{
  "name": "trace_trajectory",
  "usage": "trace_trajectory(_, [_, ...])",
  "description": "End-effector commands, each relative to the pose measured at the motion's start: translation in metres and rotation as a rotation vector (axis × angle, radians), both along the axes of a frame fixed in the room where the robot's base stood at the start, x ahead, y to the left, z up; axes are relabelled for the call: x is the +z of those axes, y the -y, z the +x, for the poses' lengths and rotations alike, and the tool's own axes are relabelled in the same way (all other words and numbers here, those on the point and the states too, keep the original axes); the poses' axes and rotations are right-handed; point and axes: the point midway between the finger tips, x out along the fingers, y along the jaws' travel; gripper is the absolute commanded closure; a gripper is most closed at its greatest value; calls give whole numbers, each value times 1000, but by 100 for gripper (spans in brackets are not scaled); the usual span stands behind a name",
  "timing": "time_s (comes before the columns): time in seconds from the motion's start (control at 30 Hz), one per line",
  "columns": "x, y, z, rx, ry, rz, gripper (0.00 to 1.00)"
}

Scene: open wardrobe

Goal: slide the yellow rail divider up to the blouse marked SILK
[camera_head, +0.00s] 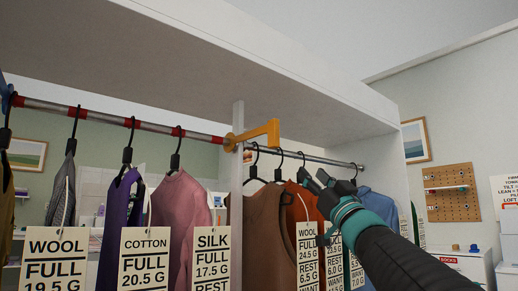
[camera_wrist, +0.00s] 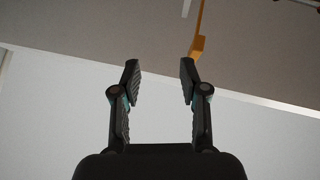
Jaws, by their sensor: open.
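The yellow rail divider (camera_head: 258,135) hangs on the rail by a white upright in the head view, its arm pointing right. It also shows in the wrist view (camera_wrist: 198,45), beyond the right fingertip. The pink blouse (camera_head: 176,205) hangs left of the divider, with the tag marked SILK (camera_head: 212,255) at its right side. A stretch of red-and-silver rail lies between its hanger and the divider. My gripper (camera_head: 314,180) is open, lower and to the right of the divider, in front of the hangers there. In the wrist view nothing is between its fingers (camera_wrist: 160,78).
A purple garment (camera_head: 117,205) tagged COTTON and a grey one (camera_head: 62,195) hang farther left. Brown (camera_head: 262,220), rust (camera_head: 298,212) and blue (camera_head: 378,210) garments hang right of the divider, close to my arm. The wardrobe's top panel (camera_head: 250,70) runs above the rail.

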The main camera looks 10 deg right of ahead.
Motion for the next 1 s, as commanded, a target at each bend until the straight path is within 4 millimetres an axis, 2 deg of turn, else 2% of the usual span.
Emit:
trace_trajectory(0.03, [9,-11,-9,64,37,-7,56])
trace_trajectory(0.13, [15,-27,-22,176,74,-1,56])
trace_trajectory(0.23, [18,-34,-29,243,86,20,56])
trace_trajectory(0.33, [21,-35,-26,255,79,34,56])
trace_trajectory(0.47, [32,-40,-18,256,80,35,56])
trace_trajectory(1.0, [100,-73,41,252,79,35,56])
